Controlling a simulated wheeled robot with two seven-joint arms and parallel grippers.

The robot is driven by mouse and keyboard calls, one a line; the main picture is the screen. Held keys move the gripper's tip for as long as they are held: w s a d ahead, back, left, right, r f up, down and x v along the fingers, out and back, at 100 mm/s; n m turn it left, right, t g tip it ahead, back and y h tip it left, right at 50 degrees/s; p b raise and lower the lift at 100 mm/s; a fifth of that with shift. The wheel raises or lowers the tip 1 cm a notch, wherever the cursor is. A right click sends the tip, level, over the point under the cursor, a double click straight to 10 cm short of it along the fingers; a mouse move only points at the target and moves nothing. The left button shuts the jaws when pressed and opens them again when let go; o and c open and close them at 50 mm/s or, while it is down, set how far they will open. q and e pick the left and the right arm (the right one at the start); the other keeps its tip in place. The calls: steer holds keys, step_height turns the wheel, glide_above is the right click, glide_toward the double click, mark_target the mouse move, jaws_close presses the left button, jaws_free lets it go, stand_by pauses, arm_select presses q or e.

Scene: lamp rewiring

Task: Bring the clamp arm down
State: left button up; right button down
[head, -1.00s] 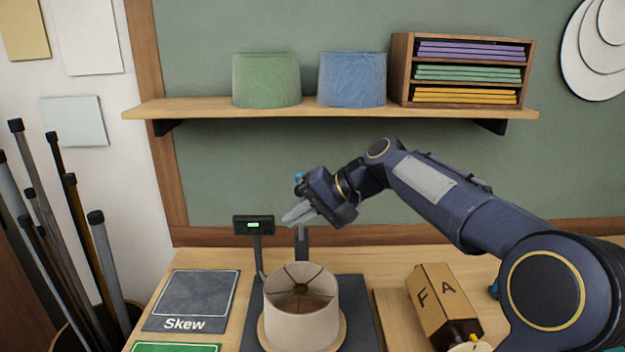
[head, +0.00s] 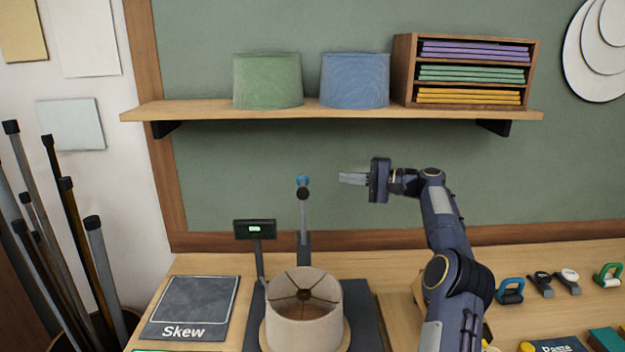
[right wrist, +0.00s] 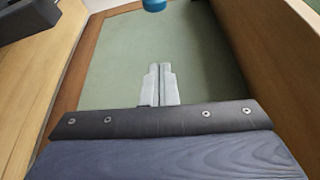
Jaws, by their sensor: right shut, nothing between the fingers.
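The clamp arm (head: 303,212) stands upright behind the lampshade, with a blue tip (head: 302,181) and a dark knob at its top. The blue tip also shows at the top edge of the right wrist view (right wrist: 153,5). The cream lampshade (head: 304,308) sits on a round wooden base over a dark mat. My right gripper (head: 342,178) is shut and empty, level with the blue tip and to its right, with a gap between them. Its fingers lie together in the right wrist view (right wrist: 158,84). My left gripper is not in view.
A small display (head: 254,229) with a green readout stands left of the clamp arm. A slate marked Skew (head: 195,302) lies at left. The shelf (head: 330,112) above holds a green shade, a blue shade and a paper rack. Clips and boxes lie at right.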

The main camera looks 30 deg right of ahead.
steer(key=shift+w+a, duration=0.1)
steer(key=w+a+p, duration=0.2)
steer(key=w+a, duration=0.2)
steer(key=a, duration=0.4)
steer(key=shift+w, duration=0.3)
stand_by(0.4)
steer(key=shift+a, duration=0.1)
